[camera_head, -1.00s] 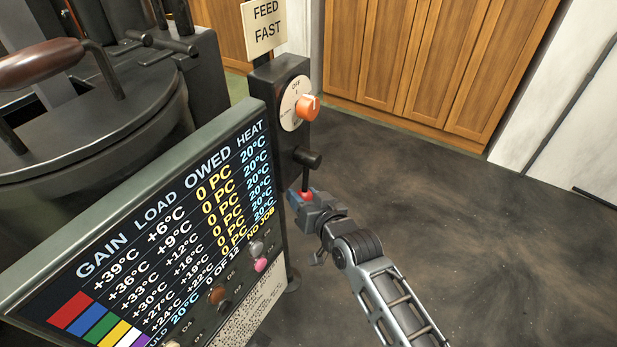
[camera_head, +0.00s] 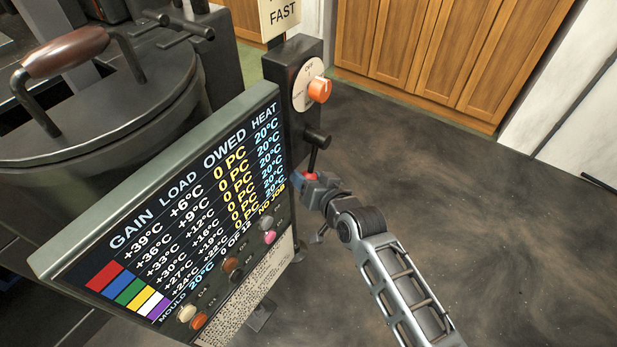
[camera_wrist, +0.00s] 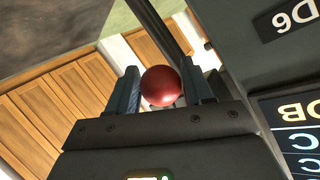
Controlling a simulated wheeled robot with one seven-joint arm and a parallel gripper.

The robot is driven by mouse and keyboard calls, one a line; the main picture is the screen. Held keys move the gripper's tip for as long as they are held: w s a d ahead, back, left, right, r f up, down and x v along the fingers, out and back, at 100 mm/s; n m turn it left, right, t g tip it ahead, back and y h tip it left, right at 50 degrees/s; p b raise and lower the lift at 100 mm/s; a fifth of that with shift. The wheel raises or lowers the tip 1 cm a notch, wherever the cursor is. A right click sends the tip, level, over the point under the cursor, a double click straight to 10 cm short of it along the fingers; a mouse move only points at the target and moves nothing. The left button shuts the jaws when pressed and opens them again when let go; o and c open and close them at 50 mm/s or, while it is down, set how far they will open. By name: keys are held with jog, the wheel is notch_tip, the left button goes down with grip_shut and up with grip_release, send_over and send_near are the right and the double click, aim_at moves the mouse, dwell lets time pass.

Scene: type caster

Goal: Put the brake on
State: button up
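A black lever (camera_head: 313,158) with a red ball knob (camera_head: 310,176) hangs down from a pivot on a dark post, below an orange dial. My gripper (camera_head: 308,180) is at the lever's lower end, around the knob. The lever's dark rod (camera_wrist: 158,30) runs up from behind the ball. The head view partly hides the fingertips. No brake label is readable.
A sign board (camera_head: 190,190) with coloured squares and several small knobs stands left of the lever, close to my gripper. The orange dial (camera_head: 319,90) is above. A round dark machine lid (camera_head: 100,100) is at the left. Open floor (camera_head: 480,220) lies to the right; wooden cabinets (camera_head: 440,50) stand behind.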

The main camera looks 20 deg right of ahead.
jog(key=shift+o, duration=1.4)
jog(key=p+v, duration=0.1)
jog(key=v, duration=0.7)
